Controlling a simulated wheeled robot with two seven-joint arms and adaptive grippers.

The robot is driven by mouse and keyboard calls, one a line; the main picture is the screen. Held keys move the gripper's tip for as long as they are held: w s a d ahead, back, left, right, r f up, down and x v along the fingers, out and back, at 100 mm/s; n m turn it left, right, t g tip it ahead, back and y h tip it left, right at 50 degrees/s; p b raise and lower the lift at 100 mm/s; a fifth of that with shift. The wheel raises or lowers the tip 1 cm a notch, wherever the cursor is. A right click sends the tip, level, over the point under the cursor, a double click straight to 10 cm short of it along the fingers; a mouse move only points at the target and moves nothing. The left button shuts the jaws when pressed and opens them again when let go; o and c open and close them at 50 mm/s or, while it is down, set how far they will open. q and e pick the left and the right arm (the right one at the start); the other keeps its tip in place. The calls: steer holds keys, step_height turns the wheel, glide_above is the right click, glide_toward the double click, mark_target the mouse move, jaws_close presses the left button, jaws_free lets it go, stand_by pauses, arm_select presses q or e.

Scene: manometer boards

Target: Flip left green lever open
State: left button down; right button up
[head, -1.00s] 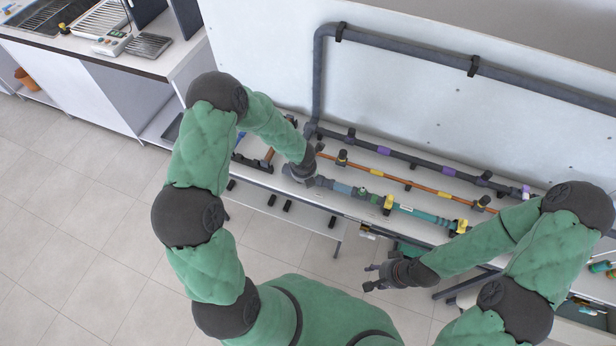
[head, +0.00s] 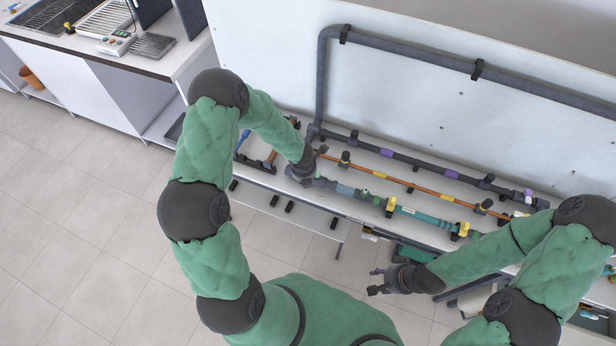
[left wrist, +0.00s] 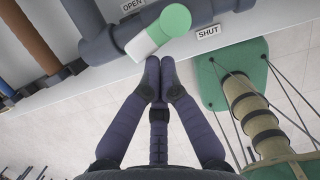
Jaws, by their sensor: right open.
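The green lever (left wrist: 174,20) shows in the left wrist view as a pale green rounded end on a white stub, in front of a grey pipe (left wrist: 115,40). An OPEN label (left wrist: 132,5) lies behind it and a SHUT label (left wrist: 208,32) to its right. My left gripper (left wrist: 160,64) has its dark fingertips together just below the lever, with nothing visible between them; contact cannot be told. In the head view the left gripper (head: 302,170) is over the left part of the front pipe, mostly hidden by its wrist. My right gripper (head: 374,281) is open and empty, in front of the bench.
A yellow fitting (head: 391,205) sits farther right on the front pipe. A copper pipe (head: 400,182) and a dark pipe (head: 420,163) run behind it. A tall grey pipe (head: 410,58) frames the white back panel. The floor at left is clear.

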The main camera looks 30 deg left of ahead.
arm_select(q)
steer(key=shift+w+d, duration=0.1)
steer(key=shift+w, duration=0.05)
steer(key=shift+w+d+p, duration=0.35)
steer(key=shift+w+p, duration=0.1)
steer(key=shift+w, duration=0.1)
stand_by(0.3)
